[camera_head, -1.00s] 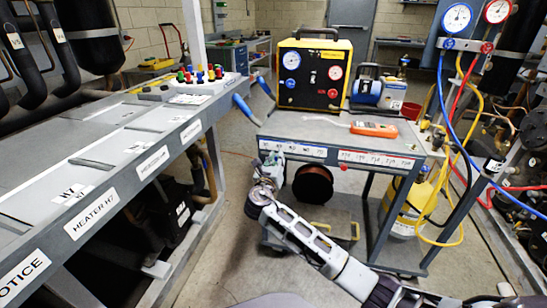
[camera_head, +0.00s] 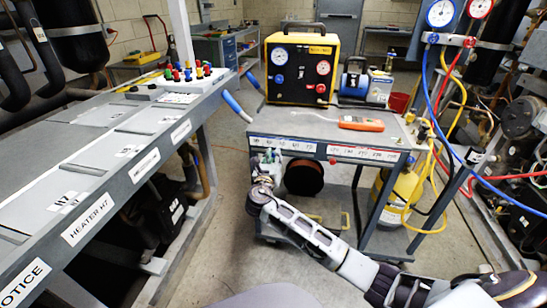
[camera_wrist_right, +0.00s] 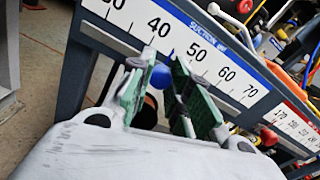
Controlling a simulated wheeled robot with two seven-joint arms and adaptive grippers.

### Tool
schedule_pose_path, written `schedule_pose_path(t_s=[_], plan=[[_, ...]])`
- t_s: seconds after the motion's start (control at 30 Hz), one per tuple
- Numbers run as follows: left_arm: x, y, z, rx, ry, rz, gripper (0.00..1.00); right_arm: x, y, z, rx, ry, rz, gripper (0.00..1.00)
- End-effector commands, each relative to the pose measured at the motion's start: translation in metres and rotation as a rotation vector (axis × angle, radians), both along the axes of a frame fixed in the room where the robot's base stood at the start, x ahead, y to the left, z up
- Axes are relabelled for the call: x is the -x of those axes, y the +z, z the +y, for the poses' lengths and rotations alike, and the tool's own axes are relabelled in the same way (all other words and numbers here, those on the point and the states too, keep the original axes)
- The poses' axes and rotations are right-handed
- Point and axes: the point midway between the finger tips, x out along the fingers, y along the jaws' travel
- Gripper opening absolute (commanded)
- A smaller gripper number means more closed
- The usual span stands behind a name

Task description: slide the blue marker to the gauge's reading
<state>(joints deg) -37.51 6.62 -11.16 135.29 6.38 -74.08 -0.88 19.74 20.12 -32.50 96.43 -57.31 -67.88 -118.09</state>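The blue marker (camera_wrist_right: 161,76) shows in the right wrist view at the lower edge of the white suction scale (camera_wrist_right: 205,51), roughly below the 40 to 50 stretch. My right gripper (camera_wrist_right: 163,88) has green-padded fingers parted, one on each side of the marker. A gap shows on the right; contact on the left I cannot tell. In the head view my right gripper (camera_head: 267,164) is at the left part of the cart's front scale (camera_head: 300,146) and hides the marker. A blue-housed gauge (camera_head: 440,14) hangs at the upper right; its needle is too small to read. My left gripper is out of view.
A red marker (camera_head: 333,162) sits under the red scale (camera_head: 366,153) further right. The cart (camera_head: 290,121) carries a yellow-black gauge box (camera_head: 301,68), a blue pump (camera_head: 367,83) and an orange meter (camera_head: 361,124). Hoses hang at the right. A long bench (camera_head: 110,130) stands left.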

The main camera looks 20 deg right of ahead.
Motion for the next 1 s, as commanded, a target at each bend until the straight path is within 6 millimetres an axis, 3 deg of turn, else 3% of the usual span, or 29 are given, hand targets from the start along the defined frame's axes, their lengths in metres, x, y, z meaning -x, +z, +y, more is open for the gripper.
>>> schedule_pose_path(t_s=[0.17,0.67,1.0], plan=[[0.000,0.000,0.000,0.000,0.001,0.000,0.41,0.000,-0.001,0.000,-0.001,0.001,0.001,0.42],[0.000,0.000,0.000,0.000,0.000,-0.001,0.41,0.005,-0.001,0.004,-0.001,0.000,0.001,0.42],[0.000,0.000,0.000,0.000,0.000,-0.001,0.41,0.037,0.000,0.026,0.000,0.002,0.000,0.42]])
